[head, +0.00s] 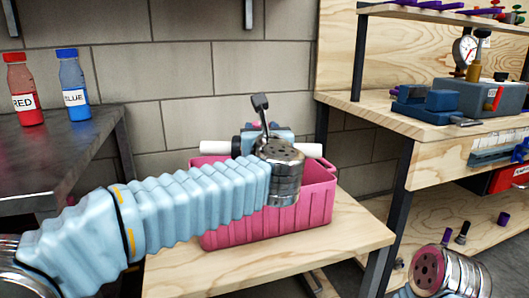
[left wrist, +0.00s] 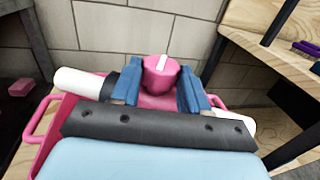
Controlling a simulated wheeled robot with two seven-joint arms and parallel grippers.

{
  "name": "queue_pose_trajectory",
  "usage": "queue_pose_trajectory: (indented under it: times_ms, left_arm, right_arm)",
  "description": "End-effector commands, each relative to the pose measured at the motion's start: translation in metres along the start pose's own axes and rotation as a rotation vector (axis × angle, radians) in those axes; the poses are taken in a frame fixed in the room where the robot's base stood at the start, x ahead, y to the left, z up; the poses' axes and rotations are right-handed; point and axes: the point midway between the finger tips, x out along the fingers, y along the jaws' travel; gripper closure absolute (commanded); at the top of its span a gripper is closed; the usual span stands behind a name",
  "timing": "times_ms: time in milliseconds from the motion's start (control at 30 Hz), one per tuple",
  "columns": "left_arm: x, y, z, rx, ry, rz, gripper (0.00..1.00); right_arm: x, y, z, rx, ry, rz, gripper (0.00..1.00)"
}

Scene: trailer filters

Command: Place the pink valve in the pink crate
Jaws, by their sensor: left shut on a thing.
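The pink valve has a round pink knob with a white mark (left wrist: 160,72) and white pipe ends, seen in the left wrist view. My left gripper (left wrist: 163,92) is shut on it, with blue fingers on either side of the knob. In the head view the valve's white pipe end (head: 221,147) sticks out left of my left gripper (head: 266,135), at about the height of the crate's rim. The pink crate (head: 265,226) stands on a wooden table below. My wrist hides most of the valve and the crate's inside. My right gripper is not in view.
A dark table (head: 55,150) at left holds a red bottle (head: 24,90) and a blue bottle (head: 73,85). A wooden workbench (head: 440,130) at right carries a gauge (head: 465,50) and tools. The small wooden table (head: 205,272) has bare space in front of the crate.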

Motion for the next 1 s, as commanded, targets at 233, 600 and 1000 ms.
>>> queue_pose_trajectory:
  times_ms: [233,600,1000]
  left_arm:
    - [0.009,-0.009,-0.021,0.002,-0.001,0.0,1.0]
    - [0.008,-0.008,-0.042,-0.001,-0.003,0.0,1.0]
    - [0.008,-0.007,-0.052,-0.001,-0.002,0.001,1.0]
  right_arm:
    - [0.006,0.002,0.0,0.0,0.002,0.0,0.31]
    - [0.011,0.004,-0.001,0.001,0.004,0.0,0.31]
    - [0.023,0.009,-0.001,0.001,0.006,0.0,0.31]
